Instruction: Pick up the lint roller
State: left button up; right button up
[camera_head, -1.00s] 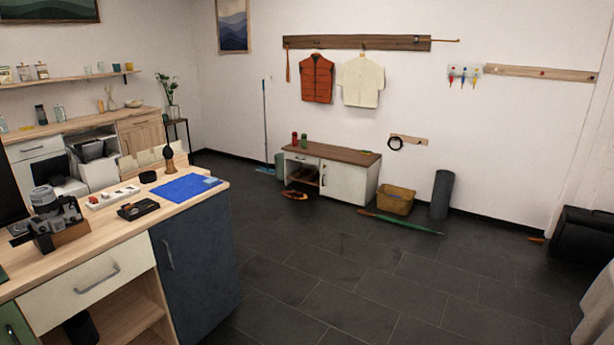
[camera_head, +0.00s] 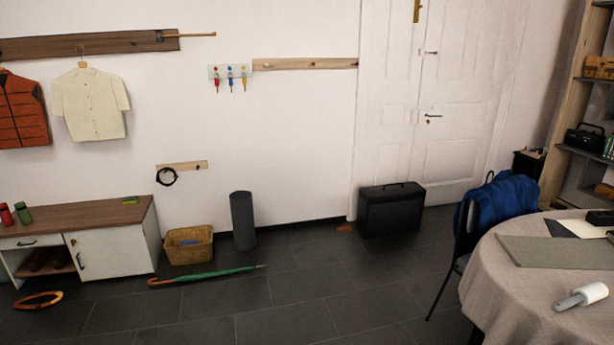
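The lint roller (camera_head: 583,296) lies on its side on a round table (camera_head: 513,297) with a beige cloth, at the lower right of the head view. It has a white roll and a grey handle that points to the lower left. Nothing covers it. Neither of my grippers shows in the view.
A grey board (camera_head: 560,252) and papers lie on the table behind the roller. A chair with a blue bag (camera_head: 505,197) stands at the table's left side. A black case (camera_head: 391,209), a basket (camera_head: 189,244) and a green umbrella (camera_head: 208,276) are on the floor. The middle floor is clear.

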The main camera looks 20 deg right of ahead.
aim_at(585, 297)
jog(key=i+l+z, duration=0.2)
jog(key=i+z, duration=0.75)
jog(key=i+j+z, duration=0.15)
jog(key=i+z, duration=0.35)
jog(key=i+j+z, duration=0.45)
jog(key=i+l, duration=0.1)
